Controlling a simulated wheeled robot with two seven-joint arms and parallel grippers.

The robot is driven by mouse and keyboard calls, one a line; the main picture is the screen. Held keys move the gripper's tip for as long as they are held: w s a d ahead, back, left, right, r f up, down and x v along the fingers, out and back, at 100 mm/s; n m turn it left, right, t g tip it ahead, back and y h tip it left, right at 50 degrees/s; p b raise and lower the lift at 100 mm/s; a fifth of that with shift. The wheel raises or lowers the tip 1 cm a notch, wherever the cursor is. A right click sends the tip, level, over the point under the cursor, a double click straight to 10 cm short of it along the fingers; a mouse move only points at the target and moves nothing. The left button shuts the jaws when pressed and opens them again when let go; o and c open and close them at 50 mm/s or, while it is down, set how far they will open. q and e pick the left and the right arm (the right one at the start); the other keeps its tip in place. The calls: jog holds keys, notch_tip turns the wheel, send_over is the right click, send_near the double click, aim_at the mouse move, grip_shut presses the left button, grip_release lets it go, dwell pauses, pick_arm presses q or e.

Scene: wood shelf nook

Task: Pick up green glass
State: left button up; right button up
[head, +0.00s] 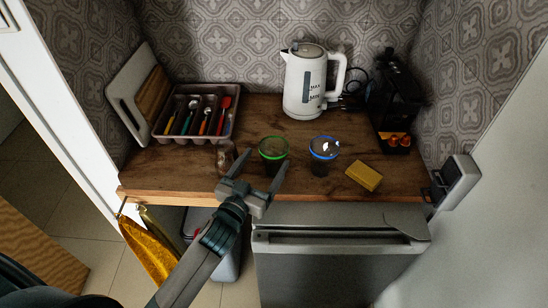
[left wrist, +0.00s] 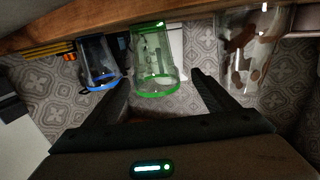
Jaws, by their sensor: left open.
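The green glass (head: 273,148), a clear cup with a green rim, stands upright near the front of the wooden counter. In the left wrist view, where the scene looks upside down, the green glass (left wrist: 154,62) appears between my two fingers. My left gripper (head: 261,168) is open and empty at the counter's front edge, its fingers pointing at the glass. The left gripper (left wrist: 160,95) shows no contact with it. A blue-rimmed glass (head: 323,150) stands just right of it, and also shows in the wrist view (left wrist: 98,62). My right gripper is not in view.
A brown-patterned glass (head: 226,156) stands close left of the green one. A yellow sponge (head: 364,176) lies at the right. Behind are a cutlery tray (head: 232,131), a white kettle (head: 304,85) and a black coffee machine (head: 393,95). The middle of the counter is fairly clear.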

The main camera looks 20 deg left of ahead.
aim_at(279, 144)
pick_arm(q)
jog(key=shift+w, duration=0.15)
jog(key=shift+w+d+p, duration=0.25)
jog(key=shift+w+p, duration=0.2)
jog(key=shift+w, duration=0.15)
jog(key=w, duration=0.1)
jog(key=w+p, duration=0.1)
jog(key=w, duration=0.1)
jog(key=shift+d, duration=0.4)
jog(key=shift+w+f, duration=0.2)
jog(key=shift+w, duration=0.2)
jog(key=c, duration=1.4)
jog(key=shift+r, duration=0.15)
